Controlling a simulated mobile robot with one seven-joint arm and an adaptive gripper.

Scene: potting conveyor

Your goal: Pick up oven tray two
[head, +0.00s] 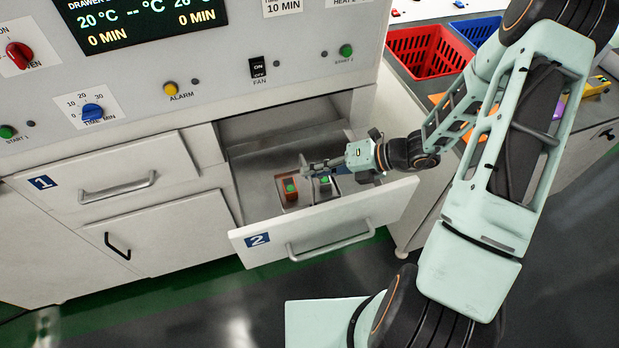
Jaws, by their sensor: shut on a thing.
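Drawer 2 (395,205) of the oven cabinet is pulled open. Inside it is a grey metal tray, oven tray two (262,190), seen only in part. An orange-brown block with a green top (290,190) and a grey block with a green top (325,184) sit side by side in the drawer area. My gripper (308,168) reaches in from the right, low over the drawer, just behind the blocks. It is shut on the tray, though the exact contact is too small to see. My gripper and arm hide the drawer's right part.
Closed drawer 1 (112,180) is on the left, under the control panel (215,75). The open drawer front and its handle (332,244) stick out towards me. Red (425,52) and blue (476,30) baskets stand on the counter at the right. The floor in front is clear.

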